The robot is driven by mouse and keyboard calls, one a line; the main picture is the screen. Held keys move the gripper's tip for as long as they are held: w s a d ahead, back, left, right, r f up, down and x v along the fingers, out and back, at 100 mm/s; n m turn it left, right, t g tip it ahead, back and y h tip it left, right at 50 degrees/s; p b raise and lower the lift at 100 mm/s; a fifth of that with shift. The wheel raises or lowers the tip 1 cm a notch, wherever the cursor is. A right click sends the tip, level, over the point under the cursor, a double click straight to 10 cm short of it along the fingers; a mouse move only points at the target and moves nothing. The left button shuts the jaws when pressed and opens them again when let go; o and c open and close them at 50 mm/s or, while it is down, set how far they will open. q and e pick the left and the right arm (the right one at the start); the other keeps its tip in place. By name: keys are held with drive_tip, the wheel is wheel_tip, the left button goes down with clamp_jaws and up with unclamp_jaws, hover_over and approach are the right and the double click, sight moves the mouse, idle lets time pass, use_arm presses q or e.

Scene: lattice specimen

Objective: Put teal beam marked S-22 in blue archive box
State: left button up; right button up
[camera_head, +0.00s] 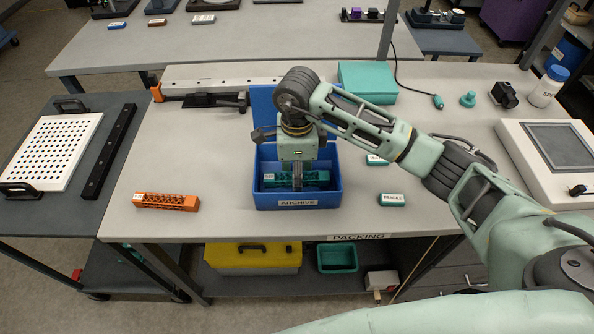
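The blue archive box (330,198) stands open near the front edge of the packing table, with an ARCHIVE label on its front and its lid raised behind. A teal lattice beam (318,178) lies across inside the box, with a small white label at its left end too small to read. My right gripper (297,184) points down into the box, its fingers at the middle of the beam and partly covering it. I cannot tell whether the fingers are closed on the beam or apart from it. My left gripper is not in view.
An orange lattice beam (166,201) lies left of the box. Two small teal FRAGILE blocks, one in front (391,199), lie to its right. A teal case (367,82) stands behind my arm. A grey-screened device (508,150) is at right. The table between orange beam and box is clear.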

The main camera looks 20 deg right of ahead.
wheel_tip(320, 180, up, 12)
drive_tip(key=b, duration=0.3)
idle(0.5)
